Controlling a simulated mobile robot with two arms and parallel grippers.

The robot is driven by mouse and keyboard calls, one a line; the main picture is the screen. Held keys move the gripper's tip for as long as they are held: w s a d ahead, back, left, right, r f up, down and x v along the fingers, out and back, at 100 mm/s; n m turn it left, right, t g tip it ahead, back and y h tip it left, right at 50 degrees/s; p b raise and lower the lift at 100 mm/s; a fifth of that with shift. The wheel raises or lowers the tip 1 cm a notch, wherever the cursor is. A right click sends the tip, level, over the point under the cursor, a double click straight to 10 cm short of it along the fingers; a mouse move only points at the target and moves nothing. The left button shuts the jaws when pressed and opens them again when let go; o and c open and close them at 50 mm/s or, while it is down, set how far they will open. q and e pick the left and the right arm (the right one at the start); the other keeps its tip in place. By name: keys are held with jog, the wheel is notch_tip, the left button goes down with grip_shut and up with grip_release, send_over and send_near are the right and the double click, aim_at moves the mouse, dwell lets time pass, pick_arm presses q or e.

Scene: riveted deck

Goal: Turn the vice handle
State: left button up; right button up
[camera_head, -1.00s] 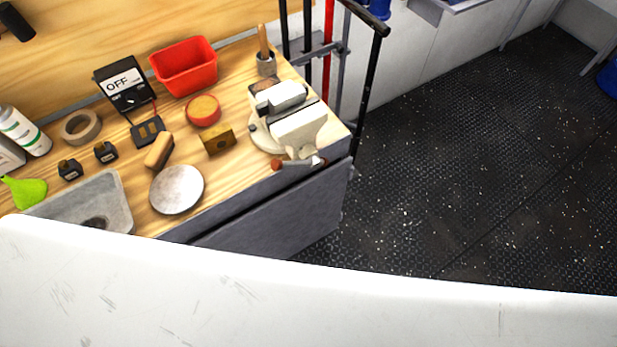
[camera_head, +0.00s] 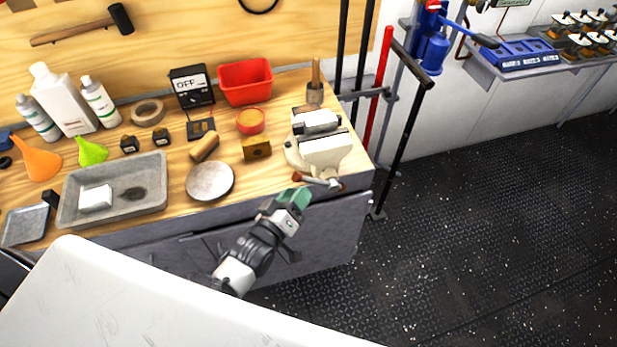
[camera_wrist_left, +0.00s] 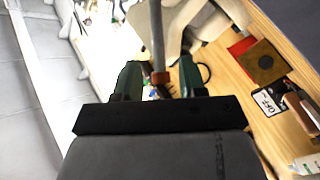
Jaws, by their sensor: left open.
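A cream vice (camera_head: 325,155) stands at the right front corner of the wooden workbench. Its metal handle (camera_head: 318,181), with a reddish knob at one end, hangs at the bench's front edge. My left gripper (camera_head: 295,196), with green fingers, is just below and in front of the handle. In the left wrist view the gripper (camera_wrist_left: 160,66) is open, and the handle bar (camera_wrist_left: 156,30) runs between its two fingers with the reddish knob near the palm. I cannot tell whether a finger touches it. The vice body (camera_wrist_left: 205,18) shows beyond. My right gripper is not in view.
On the bench near the vice are a brass-coloured block (camera_head: 257,148), a round grey disc (camera_head: 210,181) and a red bin (camera_head: 246,82). A black-railed trolley or rack (camera_head: 405,130) stands right of the bench. The dark floor (camera_head: 480,230) is clear.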

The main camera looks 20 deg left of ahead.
aim_at(309, 181)
pick_arm(q)
jog(key=x, duration=0.5)
jog(key=shift+w+d+p, duration=0.15)
jog(key=shift+w+p, duration=0.15)
jog(key=shift+p, duration=0.1)
grip_shut()
